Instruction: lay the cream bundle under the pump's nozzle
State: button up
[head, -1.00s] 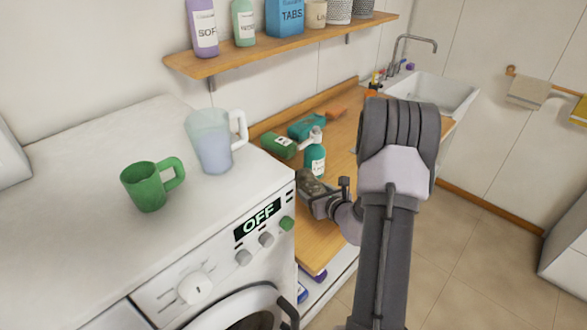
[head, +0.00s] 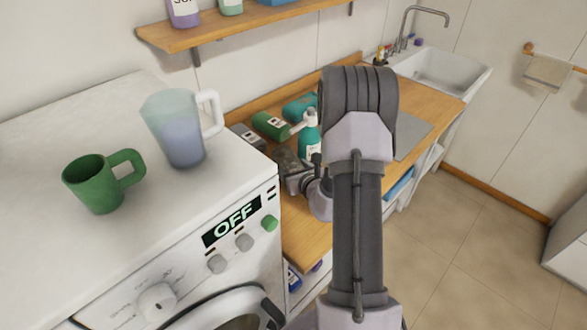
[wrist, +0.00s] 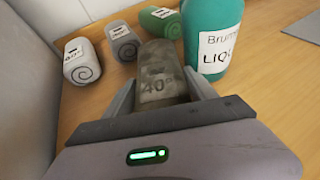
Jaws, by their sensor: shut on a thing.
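The cream bundle (wrist: 80,61), a pale roll with a spiral end, lies on the wooden counter at the left of the wrist view, apart from my jaws. I do not see it in the head view. My gripper (wrist: 166,92) is shut on a dark grey-olive bundle marked 40° (wrist: 160,68); this bundle also shows in the head view (head: 287,161). I cannot tell whether it touches the counter. The teal pump bottle (head: 309,141) stands upright just beyond the held bundle; in the wrist view it (wrist: 212,42) is to the right. Its white nozzle (head: 299,125) points left.
A grey bundle (wrist: 122,43) and a green bundle (wrist: 160,21) lie behind the held one. The washing machine (head: 243,178) borders the counter (head: 306,236) on the left, with a green mug (head: 95,187) and a jug (head: 178,135) on top. The counter's right part is mostly clear.

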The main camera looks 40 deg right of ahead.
jog(key=o, duration=1.4)
jog(key=shift+d+f, duration=0.1)
jog(key=shift+s, duration=0.1)
jog(key=shift+r, duration=0.2)
jog(key=p+v, duration=0.2)
jog(key=v, duration=1)
